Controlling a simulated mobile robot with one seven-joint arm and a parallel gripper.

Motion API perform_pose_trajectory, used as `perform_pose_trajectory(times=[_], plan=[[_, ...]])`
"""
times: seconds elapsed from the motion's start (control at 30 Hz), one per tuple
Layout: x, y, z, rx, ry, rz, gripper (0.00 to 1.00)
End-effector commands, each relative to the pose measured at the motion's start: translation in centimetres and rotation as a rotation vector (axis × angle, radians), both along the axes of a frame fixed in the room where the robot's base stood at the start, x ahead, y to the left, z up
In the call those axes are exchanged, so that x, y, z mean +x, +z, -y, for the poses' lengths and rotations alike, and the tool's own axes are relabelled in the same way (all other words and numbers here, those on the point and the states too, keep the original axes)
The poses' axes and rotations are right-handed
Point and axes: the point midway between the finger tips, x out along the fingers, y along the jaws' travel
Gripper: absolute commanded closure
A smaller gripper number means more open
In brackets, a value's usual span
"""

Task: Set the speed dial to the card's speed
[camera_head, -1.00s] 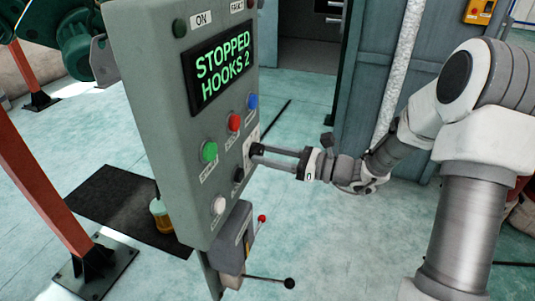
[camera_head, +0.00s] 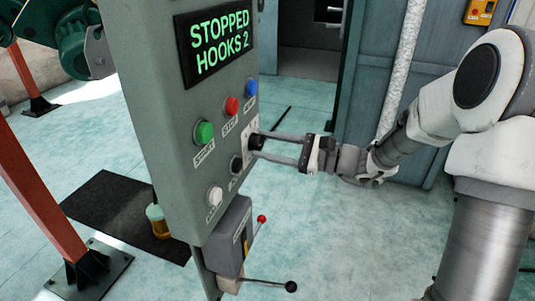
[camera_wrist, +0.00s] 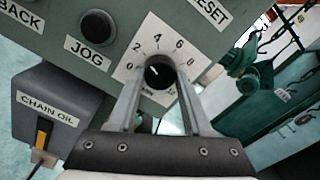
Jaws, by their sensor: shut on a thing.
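The speed dial is a round black knob (camera_wrist: 159,73) on a white plate (camera_wrist: 133,63) with numbers around it, in the wrist view. A small pale mark shows on its face, but I cannot tell exactly which number it points at. My gripper (camera_wrist: 159,84) is shut on the knob, one finger on each side. In the head view my gripper (camera_head: 258,144) reaches from the right to the dial at the panel's right edge. The fingers hide the sides of the knob and part of the scale. No speed card is readable.
Green (camera_head: 205,132), red (camera_head: 232,105) and blue (camera_head: 252,87) buttons sit near the dial. The JOG button (camera_wrist: 98,25) is beside it. The chain oil box (camera_wrist: 50,110) hangs below with a lever.

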Motion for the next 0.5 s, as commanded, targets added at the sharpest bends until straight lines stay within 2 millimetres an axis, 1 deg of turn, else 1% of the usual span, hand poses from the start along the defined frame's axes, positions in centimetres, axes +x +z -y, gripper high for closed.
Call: perform_pose_trajectory(times=[0.03,0.23,0.5], plan=[[-0.01,-0.39,0.03,-0.010,0.000,0.028,1.00],[0.00,-0.24,0.03,-0.040,0.000,0.111,1.00],[0.01,-0.03,0.04,-0.057,0.000,0.154,1.00]])
